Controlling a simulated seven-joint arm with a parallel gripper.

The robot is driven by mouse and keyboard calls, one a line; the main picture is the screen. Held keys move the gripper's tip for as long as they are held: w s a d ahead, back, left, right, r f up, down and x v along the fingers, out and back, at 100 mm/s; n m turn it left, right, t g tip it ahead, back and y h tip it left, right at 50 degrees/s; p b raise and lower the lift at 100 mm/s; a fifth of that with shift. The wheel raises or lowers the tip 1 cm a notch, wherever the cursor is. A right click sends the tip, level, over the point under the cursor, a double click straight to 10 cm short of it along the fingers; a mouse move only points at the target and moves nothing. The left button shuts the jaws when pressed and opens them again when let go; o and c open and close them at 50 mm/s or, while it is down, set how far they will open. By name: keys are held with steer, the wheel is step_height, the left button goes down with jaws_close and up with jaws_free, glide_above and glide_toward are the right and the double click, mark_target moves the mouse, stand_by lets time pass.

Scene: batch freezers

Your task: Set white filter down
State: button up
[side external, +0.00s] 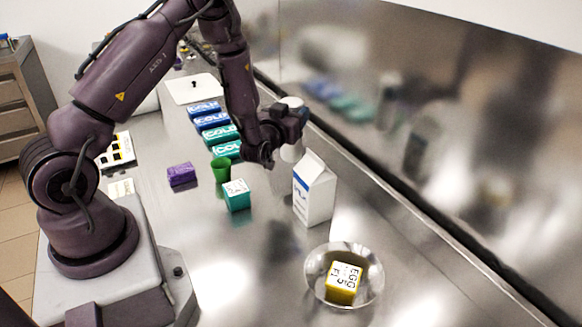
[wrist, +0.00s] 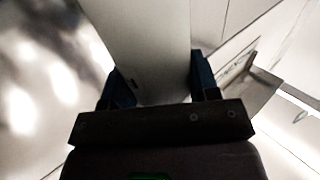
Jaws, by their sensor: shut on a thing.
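My gripper (side external: 283,128) is shut on the white filter (side external: 291,152), a pale, roughly cylindrical piece. In the side view it shows above and below the fingers, near the back wall, and the gripper hides its middle. In the wrist view the pale filter (wrist: 140,45) fills the space between the two dark blue fingers (wrist: 158,85). I cannot tell whether its lower end touches the steel counter (side external: 265,255).
A milk carton (side external: 314,190) stands just front-right of the gripper. A glass bowl (side external: 313,272) holds a yellow box (side external: 343,283). A teal box (side external: 237,196), green cup (side external: 221,170), purple block (side external: 181,175) and several cold packs (side external: 215,134) lie left. Counter front-centre is clear.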

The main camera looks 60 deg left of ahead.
steer(key=shift+f, duration=3.6)
steer(key=o, duration=1.1)
